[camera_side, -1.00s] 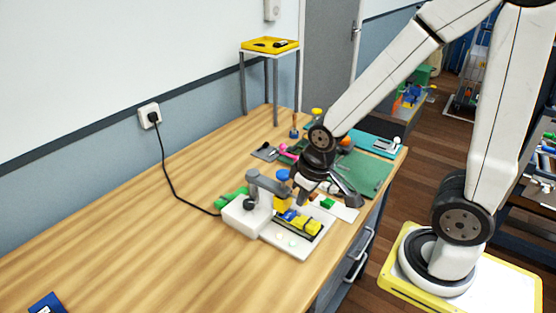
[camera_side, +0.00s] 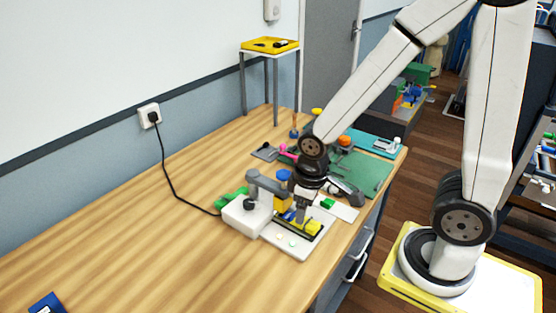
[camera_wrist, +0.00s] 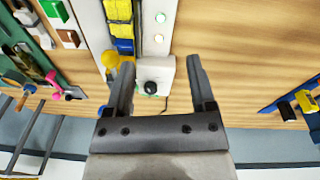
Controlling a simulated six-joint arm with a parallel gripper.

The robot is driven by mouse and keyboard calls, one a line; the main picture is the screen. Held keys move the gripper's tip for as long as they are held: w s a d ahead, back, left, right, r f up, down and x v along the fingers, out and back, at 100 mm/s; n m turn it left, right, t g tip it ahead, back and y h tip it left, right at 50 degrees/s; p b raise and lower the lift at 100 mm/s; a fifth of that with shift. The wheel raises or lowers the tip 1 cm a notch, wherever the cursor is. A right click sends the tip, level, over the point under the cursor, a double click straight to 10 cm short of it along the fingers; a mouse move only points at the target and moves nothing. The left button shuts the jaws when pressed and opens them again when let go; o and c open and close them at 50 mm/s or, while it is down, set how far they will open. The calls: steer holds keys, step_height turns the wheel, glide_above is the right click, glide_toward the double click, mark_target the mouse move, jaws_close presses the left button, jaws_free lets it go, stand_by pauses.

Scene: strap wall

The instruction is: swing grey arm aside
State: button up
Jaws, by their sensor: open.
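The grey arm (camera_side: 265,184) rises from a white box (camera_side: 238,217) and reaches right, over the near end of a tray holding blue and yellow blocks (camera_side: 313,228). A blue knob (camera_side: 283,176) and a yellow piece (camera_side: 282,203) are at its outer end. My gripper (camera_side: 301,217) points down over the tray, just right of the grey arm. In the wrist view my gripper (camera_wrist: 158,62) is open and empty, with the white box (camera_wrist: 168,70) and its black knob (camera_wrist: 152,88) between the fingers. The grey arm is not clearly visible there, and contact cannot be told.
A black cable runs from the box to a wall socket (camera_side: 149,115). A green piece (camera_side: 232,197) lies behind the box. A white card (camera_side: 341,209) and a green mat (camera_side: 372,172) lie to the right. The table's left part is largely clear.

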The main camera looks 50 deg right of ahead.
mark_target(276, 192)
steer(key=f+n+g+h, duration=0.1)
steer(key=n+h, duration=0.3)
steer(key=n, duration=0.2)
steer(key=d+f+n+g+h, duration=0.1)
steer(key=f+n+h, duration=0.1)
steer(key=n+h, duration=0.2)
steer(key=s+f+n+g+h, duration=0.1)
steer(key=n+h, duration=0.3)
steer(key=n, duration=0.6)
steer(key=shift+d+f+g+h, duration=0.35)
steer(key=shift+f+g+h, duration=0.05)
steer(key=shift+f, duration=0.35)
steer(key=w+n+t+h, duration=0.1)
steer(key=n, duration=0.1)
steer(key=w+a+n+t+h, duration=0.1)
steer(key=n+t, duration=0.1)
steer(key=n, duration=0.1)
steer(key=w+a+n+t+h, duration=0.1)
steer(key=n, duration=0.1)
steer(key=shift+f+n+t+h, duration=0.25)
steer(key=shift+n+t+h, duration=0.05)
steer(key=shift+h, duration=0.1)
steer(key=shift+w+a+n+t+h, duration=0.3)
steer(key=shift+w+a+n+t, duration=0.1)
steer(key=shift+n+t, duration=0.3)
steer(key=shift+d, duration=0.15)
